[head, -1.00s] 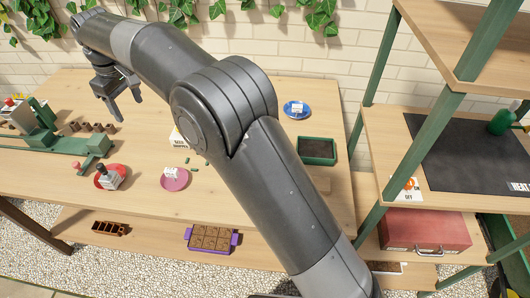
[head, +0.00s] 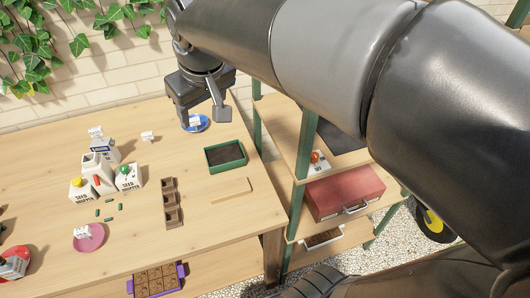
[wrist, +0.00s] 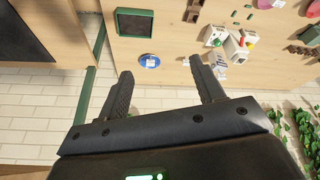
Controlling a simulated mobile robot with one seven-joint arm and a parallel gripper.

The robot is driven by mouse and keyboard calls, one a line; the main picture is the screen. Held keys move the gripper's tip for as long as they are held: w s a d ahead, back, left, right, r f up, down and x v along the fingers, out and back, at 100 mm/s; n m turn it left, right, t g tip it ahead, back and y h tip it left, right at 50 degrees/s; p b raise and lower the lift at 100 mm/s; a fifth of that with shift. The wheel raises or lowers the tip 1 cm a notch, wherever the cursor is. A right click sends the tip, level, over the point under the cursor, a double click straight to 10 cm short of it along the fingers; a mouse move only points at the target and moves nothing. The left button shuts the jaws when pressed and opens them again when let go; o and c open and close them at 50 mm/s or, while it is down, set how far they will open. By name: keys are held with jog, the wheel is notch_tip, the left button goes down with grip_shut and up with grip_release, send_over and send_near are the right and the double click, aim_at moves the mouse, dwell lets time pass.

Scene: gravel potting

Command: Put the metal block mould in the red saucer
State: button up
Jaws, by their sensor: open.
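The metal block mould (head: 14,266), a small grey block with red on it, is at the lower left edge of the head view, partly cut off. It appears to stand in the red saucer (head: 9,251), whose rim shows around it; the exact contact is hard to see. My gripper (head: 202,116) is open and empty, above the back right of the bench near the blue saucer (head: 203,128). It is far from the mould. In the wrist view my open fingers (wrist: 164,90) have nothing between them.
A pink saucer (head: 88,243), several seed shaker containers (head: 97,172), a brown pot strip (head: 172,203) and a green tray (head: 224,156) stand on the bench. A shelf with a red toolbox (head: 343,189) stands right.

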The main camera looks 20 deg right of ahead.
jog(key=s+d+f+m, duration=0.2)
jog(key=s+d+f, duration=0.1)
jog(key=s+d, duration=0.2)
jog(key=s+d+f+m+t+h, duration=0.1)
jog(key=s+d+f+m, duration=0.1)
jog(key=s+d+f, duration=0.2)
jog(key=s+d, duration=0.1)
jog(key=s, duration=0.2)
jog(key=shift+f+t, duration=0.2)
jog(key=shift+t, duration=0.1)
jog(key=shift+s+d, duration=0.1)
dwell(0.4)
